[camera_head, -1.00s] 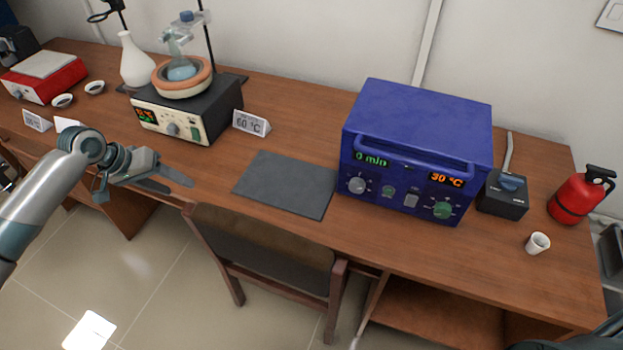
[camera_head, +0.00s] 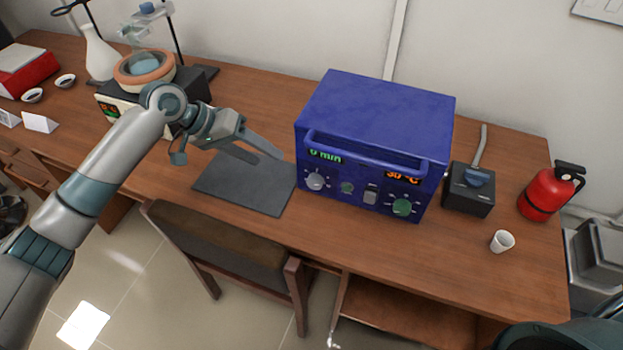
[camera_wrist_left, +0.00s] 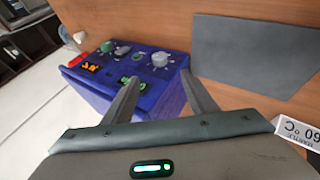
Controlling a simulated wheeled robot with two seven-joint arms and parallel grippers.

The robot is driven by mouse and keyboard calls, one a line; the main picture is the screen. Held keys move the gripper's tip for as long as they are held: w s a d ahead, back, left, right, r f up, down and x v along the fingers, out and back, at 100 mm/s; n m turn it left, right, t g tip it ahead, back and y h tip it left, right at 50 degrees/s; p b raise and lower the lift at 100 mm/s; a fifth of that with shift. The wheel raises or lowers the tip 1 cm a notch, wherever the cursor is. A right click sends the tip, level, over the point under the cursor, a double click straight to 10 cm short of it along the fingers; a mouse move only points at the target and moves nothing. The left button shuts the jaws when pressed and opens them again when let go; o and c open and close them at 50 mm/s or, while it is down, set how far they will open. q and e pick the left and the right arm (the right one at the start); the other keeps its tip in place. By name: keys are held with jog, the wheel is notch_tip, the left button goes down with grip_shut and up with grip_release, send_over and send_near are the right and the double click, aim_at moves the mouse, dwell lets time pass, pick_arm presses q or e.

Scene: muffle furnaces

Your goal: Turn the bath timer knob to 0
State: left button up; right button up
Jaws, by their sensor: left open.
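The blue box (camera_head: 375,135) stands on the wooden table with a front handle bar. Its left display (camera_head: 325,156) reads 0 min in green; the right display (camera_head: 402,176) reads 30 °C in orange. A grey knob (camera_head: 315,181) sits below the left display and a green knob (camera_head: 402,207) below the right one. My left gripper (camera_head: 270,158) is open and empty, just left of the box front. In the left wrist view, the grey knob (camera_wrist_left: 159,59) appears between and beyond the open fingers, apart from them. My right gripper is not in view.
A dark mat (camera_head: 250,182) lies left of the box, beneath my left gripper. A heating unit with a flask (camera_head: 145,68) stands behind my left arm. A black device (camera_head: 468,188), a white cup (camera_head: 502,241) and a red extinguisher (camera_head: 548,193) stand right. A chair (camera_head: 215,245) is in front.

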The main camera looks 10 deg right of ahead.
pick_arm(q)
jog(key=p, duration=0.2)
send_near(311, 182)
jog(key=p+x, duration=0.2)
jog(key=x, duration=0.5)
jog(key=shift+d+f, duration=0.25)
jog(key=shift+f, duration=0.05)
jog(key=shift+d+f, duration=0.3)
jog(key=shift+f, duration=0.15)
jog(key=shift+d+f, duration=0.1)
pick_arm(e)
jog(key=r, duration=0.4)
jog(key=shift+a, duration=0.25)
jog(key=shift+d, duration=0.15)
pick_arm(q)
jog(key=c, duration=1.1)
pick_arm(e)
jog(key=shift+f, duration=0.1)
